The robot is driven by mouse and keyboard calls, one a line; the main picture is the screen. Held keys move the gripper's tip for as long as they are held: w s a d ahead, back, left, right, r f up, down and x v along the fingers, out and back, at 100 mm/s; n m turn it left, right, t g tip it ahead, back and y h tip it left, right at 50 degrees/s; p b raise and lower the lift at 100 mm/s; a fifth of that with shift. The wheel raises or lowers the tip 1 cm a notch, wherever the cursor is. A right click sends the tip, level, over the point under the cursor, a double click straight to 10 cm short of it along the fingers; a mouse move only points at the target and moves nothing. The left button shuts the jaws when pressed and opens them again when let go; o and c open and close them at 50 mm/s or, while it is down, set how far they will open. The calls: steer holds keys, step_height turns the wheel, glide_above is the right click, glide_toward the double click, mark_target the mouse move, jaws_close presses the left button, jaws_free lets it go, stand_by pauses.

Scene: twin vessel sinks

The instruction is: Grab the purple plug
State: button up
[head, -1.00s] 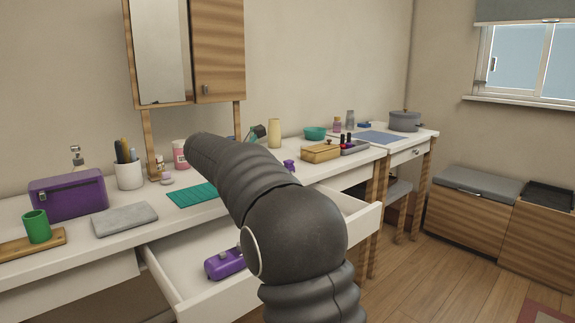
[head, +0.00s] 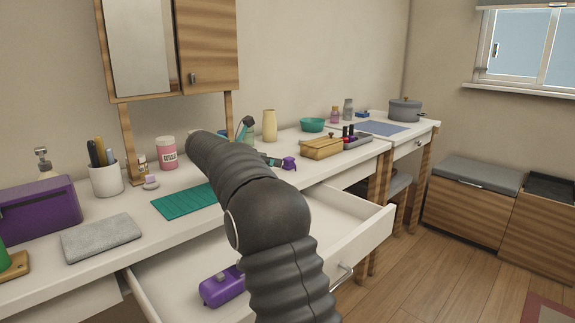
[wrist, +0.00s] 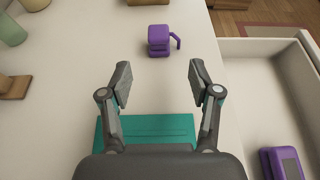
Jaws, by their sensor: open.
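The purple plug (wrist: 159,41) is a small blocky piece with a thin curved prong on its right side. It lies on the white counter, and it also shows in the head view (head: 289,163), near the counter's front edge. My gripper (wrist: 160,80) is open and empty, its two fingers spread to either side. The plug is a short way beyond the fingertips, roughly centred between them and apart from them. In the head view my gripper (head: 270,160) shows just left of the plug, partly hidden by my arm.
A teal mat (head: 184,201) lies on the counter under my wrist. An open white drawer (head: 345,225) juts out in front and holds a purple case (head: 222,287). A wooden box (head: 321,147) stands behind the plug, with a beige vase (head: 269,126) to its left.

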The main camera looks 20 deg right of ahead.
mark_target(286, 163)
steer(key=shift+x, duration=3.85)
steer(key=shift+a, duration=0.1)
steer(key=shift+c, duration=0.2)
jaws_close()
